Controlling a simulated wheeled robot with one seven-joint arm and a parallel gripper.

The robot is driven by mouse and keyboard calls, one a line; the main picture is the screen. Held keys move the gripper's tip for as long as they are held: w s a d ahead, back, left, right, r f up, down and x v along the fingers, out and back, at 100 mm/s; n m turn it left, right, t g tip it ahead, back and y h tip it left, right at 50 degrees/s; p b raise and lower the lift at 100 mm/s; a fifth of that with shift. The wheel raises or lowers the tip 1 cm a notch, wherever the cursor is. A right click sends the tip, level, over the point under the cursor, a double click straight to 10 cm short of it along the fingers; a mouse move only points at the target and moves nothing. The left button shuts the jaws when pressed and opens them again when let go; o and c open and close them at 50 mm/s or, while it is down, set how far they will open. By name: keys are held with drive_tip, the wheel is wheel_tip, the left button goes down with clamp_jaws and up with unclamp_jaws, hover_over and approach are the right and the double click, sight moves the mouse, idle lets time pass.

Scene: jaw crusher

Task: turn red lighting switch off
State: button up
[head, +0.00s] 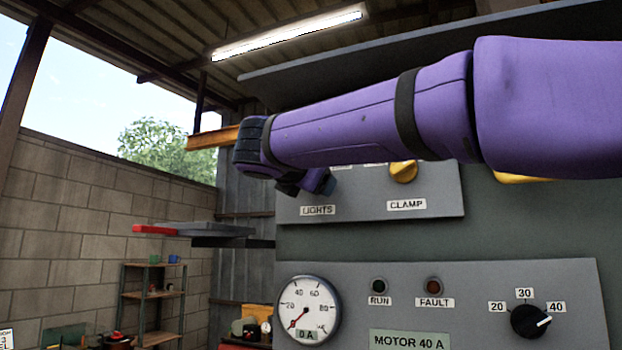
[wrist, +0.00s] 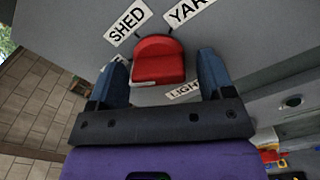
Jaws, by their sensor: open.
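The red lighting switch (wrist: 158,62) is a red knob on a grey panel in the wrist view. Labels reading SHED (wrist: 128,23) and YAR, cut off by the edge (wrist: 190,8), stand above it, and a partly covered LIGHTS label (wrist: 184,92) lies below. My gripper (wrist: 162,70) is open, with one blue finger on each side of the knob; I cannot tell whether they touch it. In the head view my gripper (head: 307,184) is just above the LIGHTS label (head: 317,210) and hides the red switch. I cannot tell which label the knob points to.
A yellow CLAMP knob (head: 403,171) sits right of my gripper under my forearm. The lower panel has a round gauge (head: 307,311), RUN and FAULT lamps, and a black dial (head: 530,321). A red-ended grey bar (head: 190,229) juts out at left, with shelves (head: 152,295) behind.

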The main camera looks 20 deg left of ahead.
drive_tip(key=s, duration=1)
drive_tip(key=shift+s+a, duration=0.35)
drive_tip(key=shift+a, duration=0.1)
drive_tip(key=w+d+f+m+g+h, duration=0.1)
drive_tip(key=w+d+f+m+g, duration=0.25)
drive_tip(key=d, duration=0.75)
drive_tip(key=d+f+m+g+h, duration=0.15)
drive_tip(key=d+f+m, duration=0.35)
drive_tip(key=d, duration=0.5)
drive_tip(key=w+d+f+m+g, duration=0.1)
drive_tip(key=d+f+m+g, duration=0.2)
drive_tip(key=d+f, duration=0.55)
drive_tip(key=s+d+f+m+g+y, duration=0.3)
drive_tip(key=s+d+f+m+g, duration=0.1)
drive_tip(key=s+d+f+m, duration=1.3)
drive_tip(key=s+d+f, duration=0.3)
drive_tip(key=shift+d+m+g+y, duration=0.25)
drive_tip(key=shift+m+g+y, duration=0.1)
drive_tip(key=shift+g, duration=0.05)
